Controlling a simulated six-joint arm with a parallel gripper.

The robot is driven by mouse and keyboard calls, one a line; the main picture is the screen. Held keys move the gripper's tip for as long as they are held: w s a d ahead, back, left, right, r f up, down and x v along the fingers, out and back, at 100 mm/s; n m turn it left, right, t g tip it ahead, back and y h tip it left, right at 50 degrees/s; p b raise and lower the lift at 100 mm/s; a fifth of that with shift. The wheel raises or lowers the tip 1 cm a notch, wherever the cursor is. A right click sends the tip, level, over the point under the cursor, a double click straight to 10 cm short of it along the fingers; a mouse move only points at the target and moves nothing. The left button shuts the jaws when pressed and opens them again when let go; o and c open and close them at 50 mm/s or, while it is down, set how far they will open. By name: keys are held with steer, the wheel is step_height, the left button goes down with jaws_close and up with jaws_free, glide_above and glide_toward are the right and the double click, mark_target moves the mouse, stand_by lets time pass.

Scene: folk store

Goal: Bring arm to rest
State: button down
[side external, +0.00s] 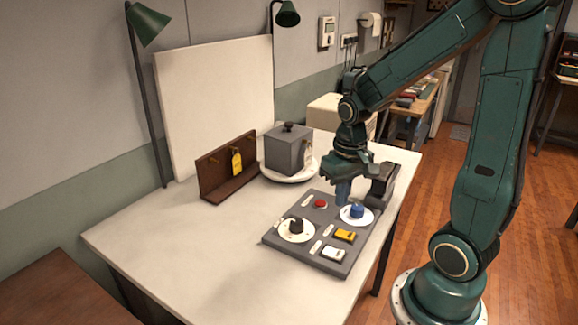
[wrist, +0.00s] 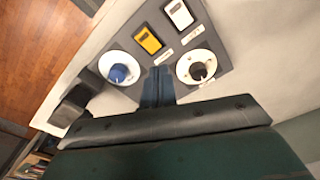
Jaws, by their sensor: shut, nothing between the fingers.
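My green arm reaches over the white table (side external: 150,240) from the right. My gripper (side external: 343,200) points down above the far side of the grey control panel (side external: 275,240), close to the blue knob (side external: 356,211) on its white dial. Its fingers are shut and empty. In the wrist view the shut fingers (wrist: 158,75) show between the blue knob (wrist: 119,73) and the black knob (wrist: 197,71). Whether the fingertips touch the panel cannot be told. The panel also carries a red button (side external: 320,204), a yellow switch (side external: 345,235) and a white switch (side external: 333,254).
A dark block-shaped fixture (side external: 381,187) stands beside the panel, close to my gripper. Behind are a grey box with a knobbed lid (side external: 284,152) on a round white base and a brown wooden rack (side external: 218,176) with a yellow tag (side external: 236,162). The table's left part is clear.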

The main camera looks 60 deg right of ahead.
steer(key=s+a+r+n+t, duration=0.5)
steer(key=s+a+r, duration=0.2)
steer(key=a+r, duration=0.3)
steer(key=shift+r, duration=1.55)
steer(key=shift+a, duration=0.1)
